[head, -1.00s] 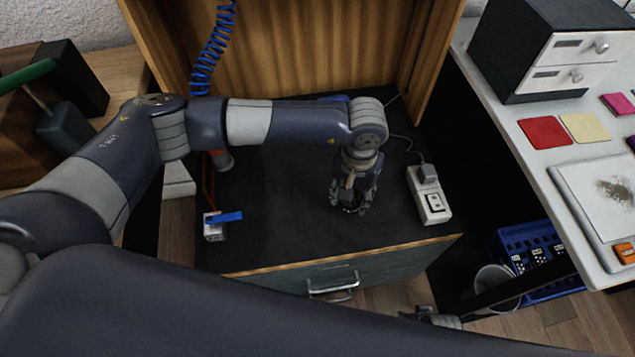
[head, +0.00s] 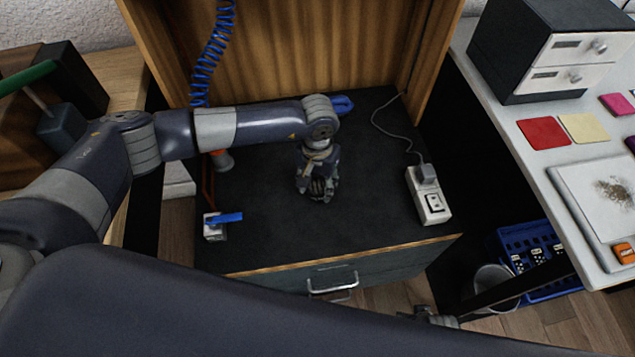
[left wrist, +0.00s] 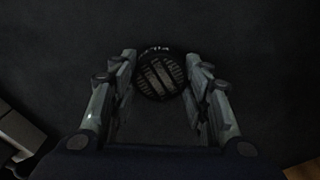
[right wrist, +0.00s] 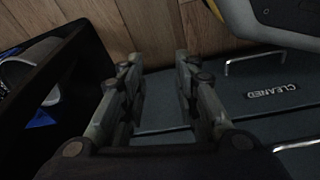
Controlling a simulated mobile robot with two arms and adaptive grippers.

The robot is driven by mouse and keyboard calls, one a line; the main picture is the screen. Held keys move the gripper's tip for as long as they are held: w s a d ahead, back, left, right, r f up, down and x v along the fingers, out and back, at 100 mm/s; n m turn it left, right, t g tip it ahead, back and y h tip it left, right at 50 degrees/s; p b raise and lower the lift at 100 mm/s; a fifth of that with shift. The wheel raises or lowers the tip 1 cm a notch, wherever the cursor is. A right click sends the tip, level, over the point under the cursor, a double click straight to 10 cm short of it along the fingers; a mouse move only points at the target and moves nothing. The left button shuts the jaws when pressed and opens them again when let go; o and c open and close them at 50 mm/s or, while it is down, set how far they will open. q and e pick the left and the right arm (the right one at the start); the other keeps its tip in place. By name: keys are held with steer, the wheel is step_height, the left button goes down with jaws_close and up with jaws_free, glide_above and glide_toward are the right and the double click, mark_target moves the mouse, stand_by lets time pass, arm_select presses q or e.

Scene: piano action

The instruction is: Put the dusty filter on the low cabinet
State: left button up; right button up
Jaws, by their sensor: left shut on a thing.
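The dusty filter (left wrist: 160,77) is a round, dark, slotted disc in the left wrist view. My left gripper (head: 318,194) is shut on it, one finger at each side. In the head view the filter is mostly hidden by the gripper, which points down over the middle of the black top of the low cabinet (head: 260,235). I cannot tell whether the filter touches the top. My right gripper (right wrist: 158,65) is open and empty, low in front of the cabinet's drawers.
A white power strip (head: 428,195) lies at the right of the top. A small box with a blue lever (head: 216,227) stands at the front left. A blue coiled hose (head: 211,55) hangs behind. A white workbench (head: 550,160) is on the right. The top's front middle is clear.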

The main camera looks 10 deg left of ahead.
mark_target(318, 187)
steer(key=shift+s, duration=0.2)
arm_select(q)
steer(key=o, duration=1.1)
arm_select(e)
steer(key=shift+r, duration=0.25)
arm_select(q)
steer(key=shift+r, duration=0.1)
step_height(318, 187, up, 12)
steer(key=shift+f+p, duration=0.1)
steer(key=shift+p, duration=0.25)
arm_select(e)
steer(key=f, duration=0.1)
steer(key=s+f, duration=0.1)
steer(key=f, duration=0.1)
steer(key=shift+s+d, duration=0.15)
steer(key=shift+s, duration=0.1)
steer(key=shift+w+r, duration=0.1)
steer(key=shift+r, duration=0.05)
